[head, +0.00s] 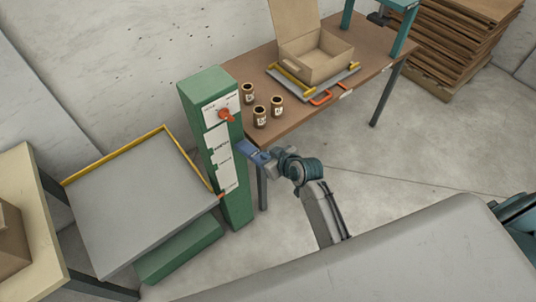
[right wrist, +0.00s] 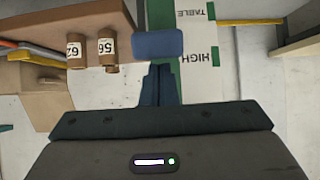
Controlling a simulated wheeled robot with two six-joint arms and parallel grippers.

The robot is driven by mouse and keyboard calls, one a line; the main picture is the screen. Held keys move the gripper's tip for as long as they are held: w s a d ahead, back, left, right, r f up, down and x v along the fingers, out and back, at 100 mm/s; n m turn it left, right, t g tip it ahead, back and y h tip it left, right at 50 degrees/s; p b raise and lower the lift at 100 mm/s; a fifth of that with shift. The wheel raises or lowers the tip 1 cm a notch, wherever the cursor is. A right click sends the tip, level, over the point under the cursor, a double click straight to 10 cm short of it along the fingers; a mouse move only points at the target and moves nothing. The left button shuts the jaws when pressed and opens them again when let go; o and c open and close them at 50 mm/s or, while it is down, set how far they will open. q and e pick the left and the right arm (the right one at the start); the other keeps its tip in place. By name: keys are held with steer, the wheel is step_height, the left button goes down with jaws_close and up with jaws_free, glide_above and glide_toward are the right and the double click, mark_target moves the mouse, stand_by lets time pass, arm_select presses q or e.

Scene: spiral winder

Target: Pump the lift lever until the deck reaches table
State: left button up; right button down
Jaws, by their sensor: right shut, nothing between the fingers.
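The lift has a green column (head: 207,95) with a white scale and a grey deck (head: 140,205) with yellow edging. The deck sits low beside the column, below the brown table top (head: 245,65). An orange pointer (head: 221,196) is near the bottom of the scale. The lever's blue grip (right wrist: 157,44) lies just ahead of my right gripper (right wrist: 160,68) in the right wrist view. My right gripper is shut and empty, with its fingertips close to the grip; I cannot tell whether they touch. My left gripper is out of view.
Several brown jars (head: 260,115) stand near the table's edge by the column. An open cardboard box (head: 315,60) sits on a grey tray behind them. A beige bench (head: 25,215) flanks the deck at left. Open floor (head: 400,150) lies right of the arm.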

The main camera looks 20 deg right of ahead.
steer(key=shift+f, duration=0.15)
steer(key=f+b, duration=0.1)
steer(key=b, duration=0.2)
steer(key=shift+s+d+f+t, duration=0.1)
steer(key=shift+s+f+t, duration=0.25)
steer(key=shift+t, duration=0.05)
arm_select(q)
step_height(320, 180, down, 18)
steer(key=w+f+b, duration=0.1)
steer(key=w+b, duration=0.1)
steer(key=b, duration=1.4)
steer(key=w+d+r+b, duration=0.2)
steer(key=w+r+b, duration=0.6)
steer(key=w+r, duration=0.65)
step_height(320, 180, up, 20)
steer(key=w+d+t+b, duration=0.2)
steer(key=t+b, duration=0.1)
steer(key=b, duration=0.3)
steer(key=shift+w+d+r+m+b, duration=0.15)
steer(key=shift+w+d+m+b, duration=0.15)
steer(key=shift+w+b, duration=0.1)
arm_select(e)
step_height(320, 180, down, 11)
steer(key=s+t+y, duration=0.2)
steer(key=t, duration=0.4)
steer(key=shift+d+y, duration=0.3)
steer(key=shift+d, duration=0.05)
